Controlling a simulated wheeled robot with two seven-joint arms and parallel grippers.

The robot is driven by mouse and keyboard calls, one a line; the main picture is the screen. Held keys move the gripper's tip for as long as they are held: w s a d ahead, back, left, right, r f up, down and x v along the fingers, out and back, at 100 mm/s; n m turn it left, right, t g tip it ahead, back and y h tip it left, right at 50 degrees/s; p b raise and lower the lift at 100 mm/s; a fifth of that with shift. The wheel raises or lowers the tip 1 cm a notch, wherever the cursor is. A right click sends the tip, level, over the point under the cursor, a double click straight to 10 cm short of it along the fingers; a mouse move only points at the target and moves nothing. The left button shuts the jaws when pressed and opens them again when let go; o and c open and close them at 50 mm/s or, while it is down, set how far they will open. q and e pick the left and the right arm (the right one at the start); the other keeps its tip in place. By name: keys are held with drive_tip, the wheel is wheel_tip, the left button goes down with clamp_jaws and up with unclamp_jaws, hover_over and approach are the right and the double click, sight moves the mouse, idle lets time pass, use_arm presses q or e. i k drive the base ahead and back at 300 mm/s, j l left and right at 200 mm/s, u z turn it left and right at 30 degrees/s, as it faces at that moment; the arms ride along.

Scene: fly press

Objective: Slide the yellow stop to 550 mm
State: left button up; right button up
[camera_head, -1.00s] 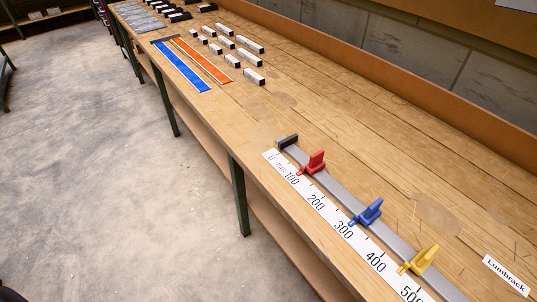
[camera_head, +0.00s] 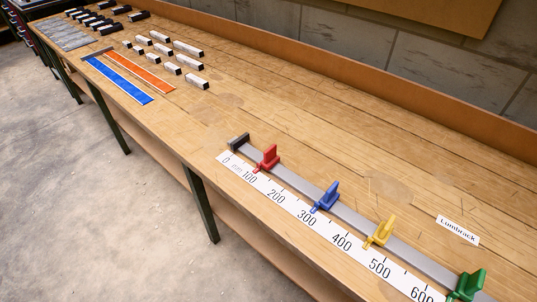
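The yellow stop (camera_head: 383,232) sits on a grey metal rail (camera_head: 345,215) along the bench. Its pointer lies over the edge of the white millimetre scale (camera_head: 325,228), between the 400 and 500 labels; the exact reading is too small to tell. A blue stop (camera_head: 328,197) stands near 300. A red stop (camera_head: 269,158) stands near 100. A green stop (camera_head: 470,285) stands past the 600 label, at the lower right. Neither of my grippers shows in the view.
A Lumbrack label (camera_head: 458,230) lies behind the rail. A dark end block (camera_head: 238,142) closes the rail's zero end. Blue (camera_head: 123,83) and orange (camera_head: 140,71) strips and several small blocks lie farther left. The bench around the yellow stop is clear.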

sight(380, 237)
drive_tip(key=z, duration=1.2)
